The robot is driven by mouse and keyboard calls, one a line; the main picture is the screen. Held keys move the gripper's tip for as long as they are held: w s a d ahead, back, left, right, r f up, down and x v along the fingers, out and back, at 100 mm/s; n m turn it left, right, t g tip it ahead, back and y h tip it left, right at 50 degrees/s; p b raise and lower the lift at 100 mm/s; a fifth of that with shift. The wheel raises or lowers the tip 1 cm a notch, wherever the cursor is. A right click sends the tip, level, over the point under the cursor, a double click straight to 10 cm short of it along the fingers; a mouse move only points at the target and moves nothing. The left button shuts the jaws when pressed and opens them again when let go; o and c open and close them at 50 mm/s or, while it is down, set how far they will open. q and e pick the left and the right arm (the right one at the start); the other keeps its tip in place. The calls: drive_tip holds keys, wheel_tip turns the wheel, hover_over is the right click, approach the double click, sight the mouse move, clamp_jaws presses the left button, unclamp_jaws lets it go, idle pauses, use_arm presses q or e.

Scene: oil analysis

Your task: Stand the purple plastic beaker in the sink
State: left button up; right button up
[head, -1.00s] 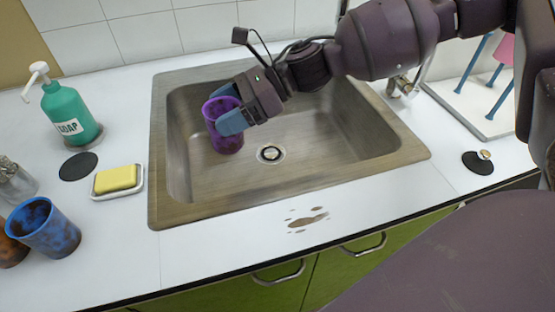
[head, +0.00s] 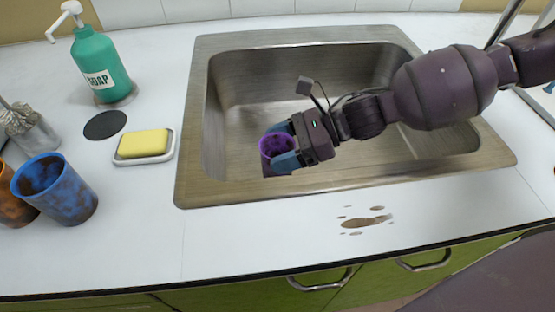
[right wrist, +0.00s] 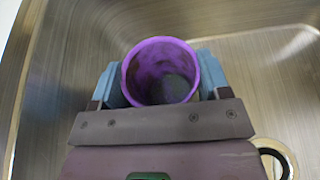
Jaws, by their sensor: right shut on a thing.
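The purple plastic beaker (head: 267,146) is inside the sink (head: 191,150), near its front side and left of its middle. My right gripper (head: 283,145) is shut on the beaker, with its blue fingers on opposite sides. In the right wrist view the beaker (right wrist: 160,68) sits between the fingers, its open mouth facing the camera and its inside stained dark. It looks about upright. Its base is hidden, so I cannot tell whether it touches the sink floor. My left gripper is not in view.
Left of the sink are a yellow sponge (head: 143,142) on a white dish, a green soap bottle (head: 100,65), a black disc (head: 105,125) and a stained blue beaker (head: 62,195). A brown spill (head: 366,221) marks the front counter. The sink's back area is free.

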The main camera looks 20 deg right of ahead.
wheel_tip(320, 180, down, 4)
drive_tip(key=shift+f+b, duration=0.1)
drive_tip(key=shift+b, duration=0.6)
drive_tip(key=shift+f, duration=0.15)
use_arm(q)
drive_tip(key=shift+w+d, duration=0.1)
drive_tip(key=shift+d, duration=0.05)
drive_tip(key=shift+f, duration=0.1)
use_arm(e)
drive_tip(key=o, duration=1)
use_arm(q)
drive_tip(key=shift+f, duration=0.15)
